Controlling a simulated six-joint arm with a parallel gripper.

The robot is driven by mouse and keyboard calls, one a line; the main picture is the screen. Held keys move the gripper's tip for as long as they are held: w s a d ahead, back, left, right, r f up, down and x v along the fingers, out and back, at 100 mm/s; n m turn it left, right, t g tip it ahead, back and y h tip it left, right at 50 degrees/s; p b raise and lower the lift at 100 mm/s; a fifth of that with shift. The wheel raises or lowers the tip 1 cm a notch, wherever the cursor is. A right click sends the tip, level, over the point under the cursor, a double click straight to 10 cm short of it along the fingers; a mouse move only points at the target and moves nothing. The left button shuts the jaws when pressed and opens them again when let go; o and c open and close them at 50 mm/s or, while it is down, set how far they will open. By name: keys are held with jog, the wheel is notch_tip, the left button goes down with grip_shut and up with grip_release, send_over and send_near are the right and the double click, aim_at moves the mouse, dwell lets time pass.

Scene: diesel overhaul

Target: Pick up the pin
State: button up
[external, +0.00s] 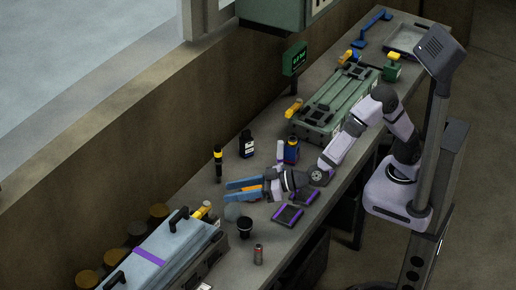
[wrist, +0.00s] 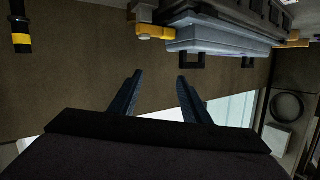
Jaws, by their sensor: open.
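My gripper (external: 229,191) is open and empty, its two blue fingers pointing left above the bench. Its fingers (wrist: 156,80) also show apart in the wrist view, with nothing between them. I cannot tell for certain which thing is the pin. A small silver cylinder with a reddish top (external: 258,254) stands upright near the bench's front edge, below and right of my gripper in the external view. No pin is clear in the wrist view.
A black cup (external: 244,228) and dark trays with purple edges (external: 288,215) lie near my gripper. A black-and-yellow cylinder (external: 218,163) and a dark bottle (external: 246,143) stand behind. A blue-grey case (external: 170,243) is at left, a green engine block (external: 322,112) at right.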

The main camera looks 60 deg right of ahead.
jog(key=s+a+f+t+b, duration=0.1)
jog(key=s+a+f+t, duration=0.1)
jog(key=s+a, duration=0.3)
jog(key=m+t+h+b, duration=0.1)
jog(key=t+h+b, duration=0.1)
send_over(258, 254)
jog(key=s+d, duration=0.2)
jog(key=s, duration=0.1)
jog(key=f, duration=0.2)
notch_tip(258, 254, down, 13)
jog(key=shift+w+d+f, duration=0.1)
jog(key=shift+w, duration=0.05)
jog(key=shift+p+x, duration=1.05)
jog(key=shift+x, duration=1.8)
jog(key=shift+w, duration=0.85)
grip_shut()
